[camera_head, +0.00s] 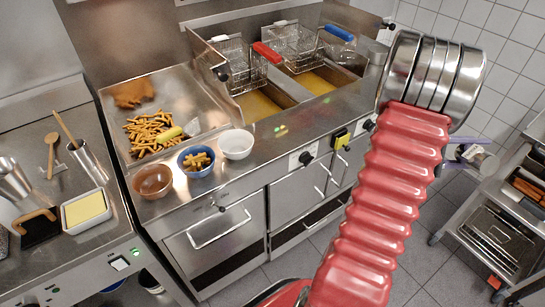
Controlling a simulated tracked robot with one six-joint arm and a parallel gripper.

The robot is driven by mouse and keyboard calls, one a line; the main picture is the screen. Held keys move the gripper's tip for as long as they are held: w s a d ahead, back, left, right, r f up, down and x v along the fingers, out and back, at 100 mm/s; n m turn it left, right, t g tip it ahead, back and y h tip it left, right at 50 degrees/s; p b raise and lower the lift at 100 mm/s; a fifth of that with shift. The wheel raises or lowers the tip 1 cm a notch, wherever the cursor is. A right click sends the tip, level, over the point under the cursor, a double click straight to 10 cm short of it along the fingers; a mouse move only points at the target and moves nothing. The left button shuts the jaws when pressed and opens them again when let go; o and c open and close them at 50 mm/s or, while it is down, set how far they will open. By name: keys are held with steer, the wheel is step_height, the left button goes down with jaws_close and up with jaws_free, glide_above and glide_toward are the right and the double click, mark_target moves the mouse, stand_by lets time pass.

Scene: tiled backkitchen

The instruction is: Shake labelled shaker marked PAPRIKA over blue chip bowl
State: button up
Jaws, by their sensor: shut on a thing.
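The blue chip bowl (190,172) stands on the steel counter front, between a brown bowl and a white bowl, with chunky golden chips in it. My gripper (472,158) is at the right, partly hidden behind my red arm, with lavender fingers showing. It is shut on a small grey metallic shaker (487,163), which looks tilted on its side. No label can be read on it, so I cannot tell whether it is marked PAPRIKA. It is far to the right of the blue bowl, over the floor and beside the trolley.
The brown bowl (153,194) and white bowl (236,146) flank the blue bowl closely. Behind are a chip tray (185,88) and fryers with wire baskets (240,65). A butter tub (87,227) stands on the left counter. A steel trolley (475,195) stands at right.

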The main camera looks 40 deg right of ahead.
steer(key=shift+w+a+f, duration=0.35)
steer(key=shift+w+a, duration=0.15)
steer(key=shift+w+a+f, duration=0.3)
steer(key=shift+w+a, duration=0.2)
steer(key=shift+s+d+r, duration=0.65)
steer(key=shift+s+d, duration=0.3)
steer(key=shift+d, duration=0.05)
steer(key=shift+w+a+f, duration=0.65)
steer(key=shift+w+a, duration=0.3)
steer(key=shift+a, duration=0.05)
